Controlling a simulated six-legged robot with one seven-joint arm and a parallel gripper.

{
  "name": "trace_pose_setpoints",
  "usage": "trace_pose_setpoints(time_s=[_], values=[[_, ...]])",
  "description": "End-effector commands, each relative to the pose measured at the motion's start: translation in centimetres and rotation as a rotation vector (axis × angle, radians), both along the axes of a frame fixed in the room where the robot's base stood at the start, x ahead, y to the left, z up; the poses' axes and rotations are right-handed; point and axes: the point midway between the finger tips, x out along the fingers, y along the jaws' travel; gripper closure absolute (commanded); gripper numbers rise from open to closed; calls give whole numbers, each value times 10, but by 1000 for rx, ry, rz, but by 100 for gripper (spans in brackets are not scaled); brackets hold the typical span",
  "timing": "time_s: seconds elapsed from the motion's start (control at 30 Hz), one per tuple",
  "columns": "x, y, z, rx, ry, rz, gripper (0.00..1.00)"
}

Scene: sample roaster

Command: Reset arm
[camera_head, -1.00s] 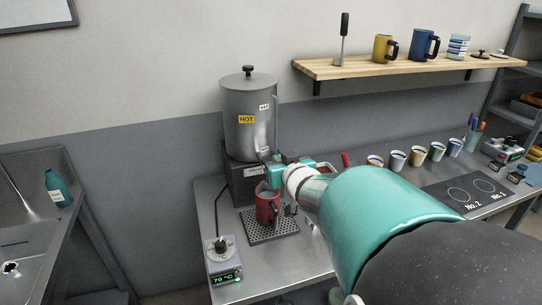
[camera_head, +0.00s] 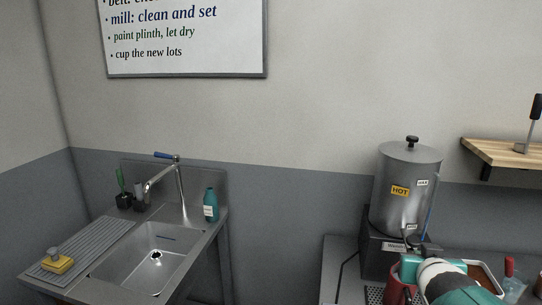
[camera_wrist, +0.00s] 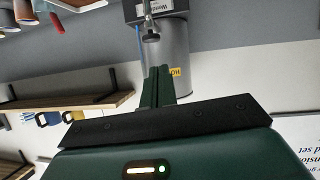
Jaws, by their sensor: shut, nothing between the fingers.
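My gripper (camera_wrist: 158,88) shows in the wrist view with its green fingers together and nothing between them. That view is turned over, and the fingers point toward the grey hot-water urn (camera_wrist: 168,50) and its tap (camera_wrist: 150,32). In the head view my white and teal wrist stands in front of the urn (camera_head: 408,195) at the lower right. A red mug (camera_head: 399,282) stands below the urn, partly hidden by my arm. My fingertips cannot be made out in the head view.
A steel sink (camera_head: 150,256) with a tap, a teal bottle (camera_head: 210,205) and a yellow sponge (camera_head: 57,264) is at left. A whiteboard (camera_head: 185,42) hangs above. A wooden shelf (camera_head: 500,156) juts out at right. Free floor lies between sink and urn bench.

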Motion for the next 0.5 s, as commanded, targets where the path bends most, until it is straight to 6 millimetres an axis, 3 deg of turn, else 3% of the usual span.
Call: trace_pose_setpoints(time_s=[0.03,0.17,0.3,0.5], values=[[-10,19,2,6,46,3,100],[-43,61,-6,45,203,23,100],[-88,113,-18,105,386,108,100],[-144,167,-29,168,584,258,100]])
